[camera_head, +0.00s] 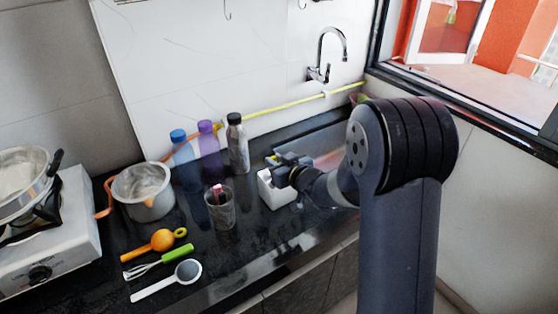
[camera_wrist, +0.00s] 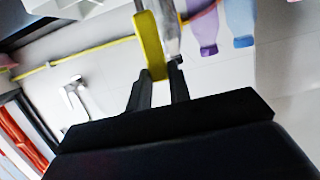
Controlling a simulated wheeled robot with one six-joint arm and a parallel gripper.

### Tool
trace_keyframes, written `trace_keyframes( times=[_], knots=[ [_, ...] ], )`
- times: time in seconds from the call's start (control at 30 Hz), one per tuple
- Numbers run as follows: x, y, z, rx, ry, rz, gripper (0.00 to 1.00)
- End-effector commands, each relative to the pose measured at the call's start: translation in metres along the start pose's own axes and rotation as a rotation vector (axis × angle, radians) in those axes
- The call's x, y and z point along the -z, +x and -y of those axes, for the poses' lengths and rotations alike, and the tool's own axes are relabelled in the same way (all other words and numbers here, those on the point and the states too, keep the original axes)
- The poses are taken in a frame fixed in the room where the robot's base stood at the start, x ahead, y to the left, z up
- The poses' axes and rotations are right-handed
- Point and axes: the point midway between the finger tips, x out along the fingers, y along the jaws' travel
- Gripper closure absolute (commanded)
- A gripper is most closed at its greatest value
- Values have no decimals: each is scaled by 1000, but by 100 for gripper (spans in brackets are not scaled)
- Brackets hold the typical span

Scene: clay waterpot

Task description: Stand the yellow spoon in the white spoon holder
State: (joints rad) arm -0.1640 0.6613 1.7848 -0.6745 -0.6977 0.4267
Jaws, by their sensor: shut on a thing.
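My gripper (camera_head: 283,165) is over the white spoon holder (camera_head: 275,190) on the dark counter, and partly covers it in the head view. In the wrist view my gripper (camera_wrist: 161,77) is shut on a yellow handle (camera_wrist: 150,45), which I take to be the yellow spoon. The spoon does not show clearly in the head view. A white shape (camera_wrist: 60,8) at the top left of the wrist view may be the holder. I cannot tell whether the spoon's end is inside it.
A grey bottle (camera_head: 238,145), a purple bottle (camera_head: 207,140) and a blue bottle (camera_head: 181,150) stand left of the holder. A glass (camera_head: 221,208) is nearer. An orange spoon (camera_head: 162,240), a whisk and a strainer lie at the front left. A sink is behind my arm.

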Motion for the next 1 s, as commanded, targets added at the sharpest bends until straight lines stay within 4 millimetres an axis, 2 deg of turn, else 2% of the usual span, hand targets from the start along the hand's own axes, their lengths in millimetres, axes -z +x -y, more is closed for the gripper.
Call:
trace_keyframes(
  times=[0.33,0.37,0.67,1.0],
  knots=[
    [-2,1,0,0,0,0,100],
    [-2,1,0,0,0,0,80],
    [-2,1,0,0,0,0,56],
    [-2,-6,-1,-1,-1,-1,56]
  ],
)
